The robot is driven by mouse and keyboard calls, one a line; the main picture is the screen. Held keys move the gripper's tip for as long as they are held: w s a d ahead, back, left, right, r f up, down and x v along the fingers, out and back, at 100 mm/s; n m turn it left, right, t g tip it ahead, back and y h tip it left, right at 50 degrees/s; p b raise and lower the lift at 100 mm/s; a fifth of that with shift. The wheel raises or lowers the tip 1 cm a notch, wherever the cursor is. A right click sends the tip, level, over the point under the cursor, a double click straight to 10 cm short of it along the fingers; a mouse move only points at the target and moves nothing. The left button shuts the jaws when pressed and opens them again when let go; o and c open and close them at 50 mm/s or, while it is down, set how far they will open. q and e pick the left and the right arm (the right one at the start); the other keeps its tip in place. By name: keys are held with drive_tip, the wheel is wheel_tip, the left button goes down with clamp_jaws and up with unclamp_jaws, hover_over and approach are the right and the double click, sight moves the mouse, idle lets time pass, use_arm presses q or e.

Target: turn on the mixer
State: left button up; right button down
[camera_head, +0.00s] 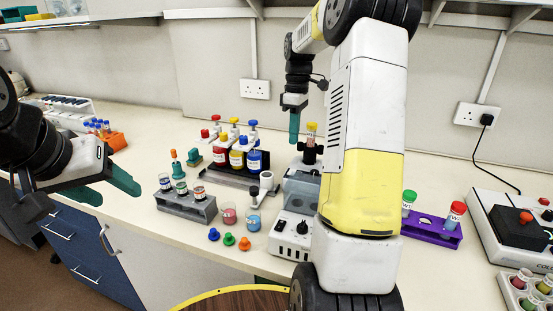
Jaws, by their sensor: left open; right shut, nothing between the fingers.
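A white bench device with a black knob (302,227) on its front and a grey upper part (300,190) stands at the middle of the bench; it looks like the mixer. My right arm hides its right side. A tube with an orange cap (311,130) stands upright in a black holder just behind it. My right gripper (294,136) is shut and empty, pointing down, left of that tube in the picture and further up than the knob. My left gripper (108,187) is open and empty at the bench's left front edge, well away from the device.
Bottles with coloured caps (237,158) stand in a dark rack behind a grey vial rack (188,208). Two small beakers (229,215) and several coloured stoppers (229,239) lie left of the device. A purple rack (432,232) and another white machine (490,211) are at right.

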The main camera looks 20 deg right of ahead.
drive_tip(key=f, duration=0.6)
drive_tip(key=s+f, duration=0.1)
drive_tip(key=f, duration=0.3)
drive_tip(key=shift+a, duration=0.35)
drive_tip(key=shift+s+a+f, duration=0.1)
drive_tip(key=shift+f, duration=0.1)
drive_tip(key=shift+w+d+r, duration=0.2)
drive_tip(key=shift+w+d, duration=0.35)
drive_tip(key=shift+w, duration=0.15)
